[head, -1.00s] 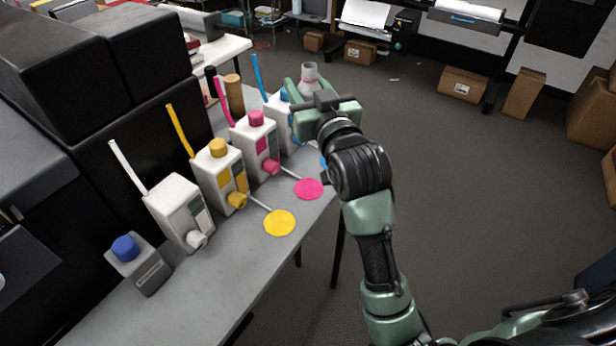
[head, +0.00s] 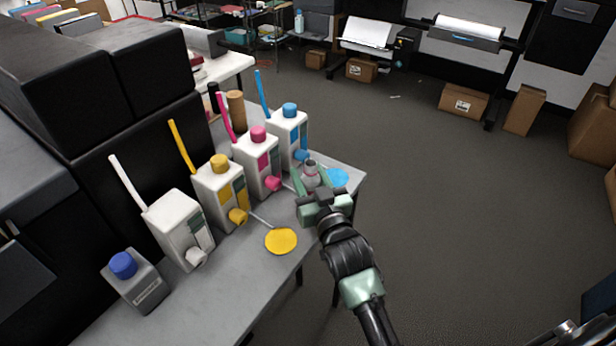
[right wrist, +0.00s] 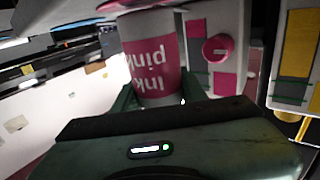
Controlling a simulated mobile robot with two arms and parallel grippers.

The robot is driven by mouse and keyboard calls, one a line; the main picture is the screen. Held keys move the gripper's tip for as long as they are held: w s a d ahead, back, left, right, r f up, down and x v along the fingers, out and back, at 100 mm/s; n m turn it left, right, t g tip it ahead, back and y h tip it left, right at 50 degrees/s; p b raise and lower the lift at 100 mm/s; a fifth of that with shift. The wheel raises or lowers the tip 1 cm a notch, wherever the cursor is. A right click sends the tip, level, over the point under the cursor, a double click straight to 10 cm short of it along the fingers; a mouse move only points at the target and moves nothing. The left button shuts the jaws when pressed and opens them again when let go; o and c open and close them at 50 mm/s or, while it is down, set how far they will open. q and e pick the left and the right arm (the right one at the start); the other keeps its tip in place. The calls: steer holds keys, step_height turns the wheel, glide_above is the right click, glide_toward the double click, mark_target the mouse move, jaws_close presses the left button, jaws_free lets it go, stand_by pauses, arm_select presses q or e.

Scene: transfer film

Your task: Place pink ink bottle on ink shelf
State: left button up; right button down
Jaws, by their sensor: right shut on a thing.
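My right gripper (head: 309,186) is shut on the pink ink bottle (head: 310,172), a whitish bottle with a grey top. Its pink label reading "Ink pink" shows upside down in the right wrist view (right wrist: 152,62). The bottle is over the grey ink shelf (head: 262,268), in front of the pink-capped ink container (head: 258,158). The pink disc on the shelf is hidden behind the gripper and bottle. I cannot tell whether the bottle touches the surface.
White containers with yellow (head: 218,190), white (head: 178,228) and blue (head: 288,138) parts line the shelf. A yellow disc (head: 281,241) and a blue disc (head: 338,177) lie in front. A blue-capped grey bottle (head: 137,283) stands near left. The floor at right is open.

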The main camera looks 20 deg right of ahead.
steer(key=shift+f, duration=0.25)
steer(key=shift+f, duration=0.15)
steer(key=c, duration=0.8)
jaws_free()
steer(key=shift+s, duration=0.15)
steer(key=s+b, duration=0.1)
steer(key=s, duration=1)
steer(key=shift+s, duration=0.35)
